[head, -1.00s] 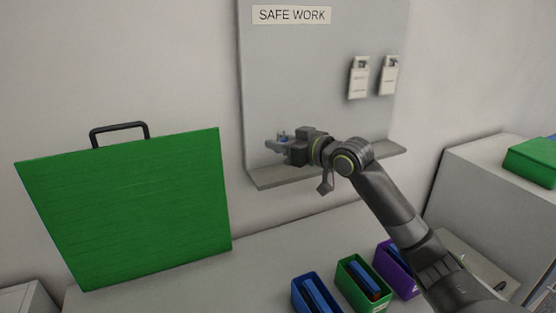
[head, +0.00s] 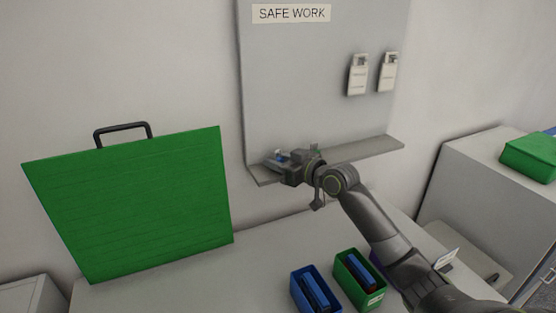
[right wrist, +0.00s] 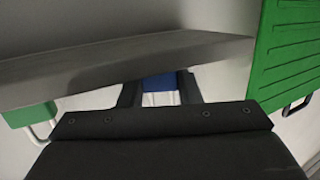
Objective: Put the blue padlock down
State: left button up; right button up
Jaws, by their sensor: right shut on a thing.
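My right gripper (head: 276,161) is at the left end of the grey shelf (head: 372,149) under the SAFE WORK board (head: 300,80). It is shut on the blue padlock (right wrist: 160,82), which shows between the fingers in the right wrist view with its pale shackle towards my palm. In the head view only a small bit of blue shows at the fingertips. The padlock is at the shelf; I cannot tell whether it touches the surface. My left gripper is not in view.
A green padlock (right wrist: 30,115) is at the shelf beside my gripper. Two white tags (head: 357,75) hang on the board. A large green case (head: 135,205) stands at the left. A blue bin (head: 315,292) and a green bin (head: 358,280) are below on the worktop.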

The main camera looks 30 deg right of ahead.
jog(key=o, duration=1)
jog(key=shift+f, duration=0.1)
jog(key=shift+r, duration=0.2)
jog(key=shift+s+d+f, duration=0.1)
jog(key=shift+s, duration=0.1)
jog(key=b+v, duration=0.1)
jog(key=v, duration=1)
jog(key=shift+s+r+b, duration=0.25)
jog(key=shift+b, duration=0.15)
jog(key=shift+r, duration=0.1)
